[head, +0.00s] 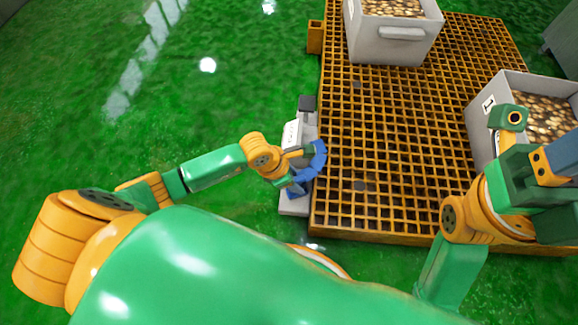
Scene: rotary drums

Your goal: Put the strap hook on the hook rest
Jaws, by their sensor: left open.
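My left gripper (308,173) has blue fingers and is open. It is over a narrow grey stand (294,206) beside the left edge of the orange grating. The stand has a white labelled box and a dark block at its far end; my gripper and wrist cover its middle. I cannot make out the strap hook or the hook rest; either may be hidden behind my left gripper. My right gripper (560,160) is at the right edge, in front of a grey bin. It is partly cut off, and its fingers cannot be made out clearly.
The orange grated platform (390,130) fills the middle right, its centre bare. One grey bin (384,48) of brownish pieces stands at its far end. Another grey bin (479,130) stands at the right near my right arm. The glossy green floor (130,130) at left is clear.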

